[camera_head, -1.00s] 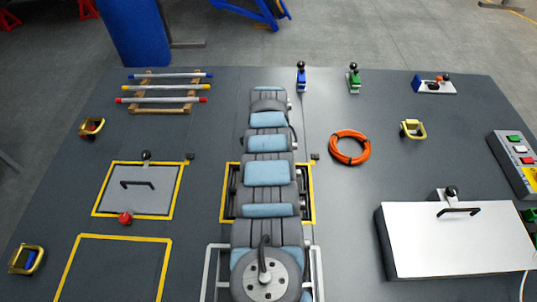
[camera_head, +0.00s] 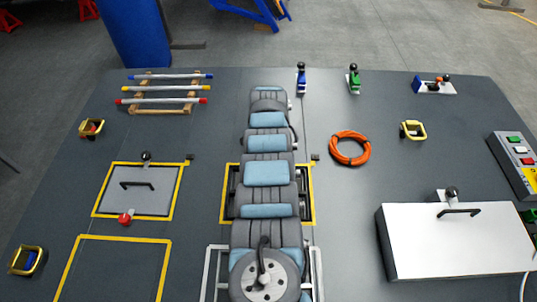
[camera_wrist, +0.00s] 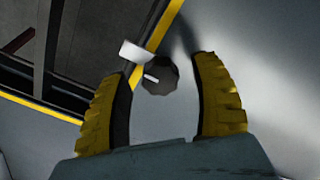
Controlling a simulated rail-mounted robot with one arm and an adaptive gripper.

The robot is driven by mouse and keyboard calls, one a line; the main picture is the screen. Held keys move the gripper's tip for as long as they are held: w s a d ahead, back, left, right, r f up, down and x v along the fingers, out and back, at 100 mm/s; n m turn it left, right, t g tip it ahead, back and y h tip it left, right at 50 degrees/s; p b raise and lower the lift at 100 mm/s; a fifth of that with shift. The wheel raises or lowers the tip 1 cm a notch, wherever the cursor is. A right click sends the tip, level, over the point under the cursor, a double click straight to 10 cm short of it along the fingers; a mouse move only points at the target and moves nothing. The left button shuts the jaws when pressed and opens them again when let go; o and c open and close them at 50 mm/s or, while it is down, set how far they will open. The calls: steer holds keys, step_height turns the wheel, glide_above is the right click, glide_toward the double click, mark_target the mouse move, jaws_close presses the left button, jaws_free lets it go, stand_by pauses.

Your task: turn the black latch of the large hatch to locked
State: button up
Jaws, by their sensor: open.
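In the wrist view, a black rounded knob (camera_wrist: 160,76) with a small white pin sits between the fingertips of my open gripper (camera_wrist: 165,75). It appears apart from both yellow-padded fingers. A white tab (camera_wrist: 137,52) lies beside it, at the yellow border (camera_wrist: 158,27) of a dark opening. In the head view, my arm covers much of the yellow-framed opening (camera_head: 309,193), and my gripper is hidden. A small black piece (camera_head: 315,156) shows at its upper right corner. I cannot tell whether this is the knob in the wrist view, nor its lock state.
A grey hatch panel (camera_head: 135,203) with a handle lies left. A white lidded box (camera_head: 455,245) stands right, with a black knob (camera_head: 451,192) behind it. An orange cable coil (camera_head: 349,148) and levers (camera_head: 301,78) are farther back. Dark deck between them is clear.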

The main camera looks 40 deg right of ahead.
step_height(320, 180, up, 12)
stand_by(0.6)
steer(key=shift+f, duration=0.1)
